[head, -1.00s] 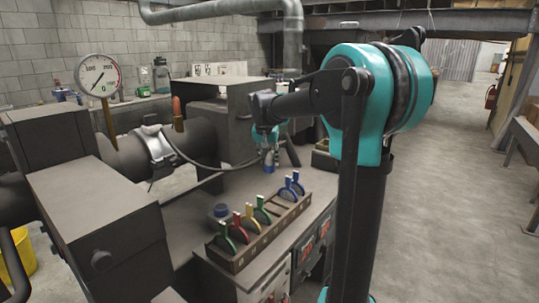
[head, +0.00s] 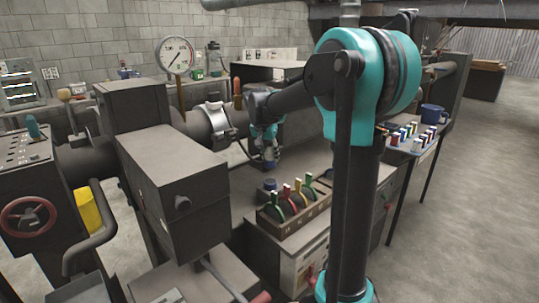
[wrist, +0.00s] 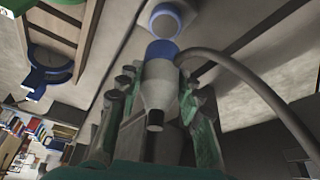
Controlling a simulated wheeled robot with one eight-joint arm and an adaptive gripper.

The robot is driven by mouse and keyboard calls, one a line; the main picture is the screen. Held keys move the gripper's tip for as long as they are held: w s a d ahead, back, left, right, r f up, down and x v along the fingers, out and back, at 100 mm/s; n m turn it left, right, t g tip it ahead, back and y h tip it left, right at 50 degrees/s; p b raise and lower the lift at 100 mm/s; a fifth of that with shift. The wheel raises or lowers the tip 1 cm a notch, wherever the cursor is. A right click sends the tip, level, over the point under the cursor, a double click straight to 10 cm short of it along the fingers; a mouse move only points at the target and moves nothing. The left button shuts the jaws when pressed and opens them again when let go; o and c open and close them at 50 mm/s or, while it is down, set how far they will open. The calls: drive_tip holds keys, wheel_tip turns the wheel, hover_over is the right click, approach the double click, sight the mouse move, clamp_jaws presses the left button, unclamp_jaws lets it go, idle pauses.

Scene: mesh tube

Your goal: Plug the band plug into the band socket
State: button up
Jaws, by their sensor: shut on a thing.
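The band plug (wrist: 158,85) is a pale grey body with a blue collar and a dark tip; a grey cable (wrist: 270,90) bends away to the right. My gripper (wrist: 157,80) is shut on it, with a finger on each side. In the head view my gripper (head: 268,158) is above the bench, near a small blue round fitting (head: 270,185), which looks like the band socket. In the wrist view a pale round face with a blue rim (wrist: 166,18) lies just beyond the plug's blue end. They look apart; the exact gap is unclear.
A rack (head: 292,222) with coloured ring-shaped tools stands right beside the fitting. The dark tube carries a metal clamp band (head: 215,122) behind. A large dark box (head: 175,185) stands left. My arm hides part of the bench on the right.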

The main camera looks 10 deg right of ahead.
sight(269, 167)
drive_tip(key=shift+f, duration=2.9)
drive_tip(key=shift+f, duration=0.65)
drive_tip(key=o, duration=1.1)
drive_tip(key=shift+o, duration=0.2)
drive_tip(key=v, duration=1.2)
drive_tip(key=shift+s, duration=0.1)
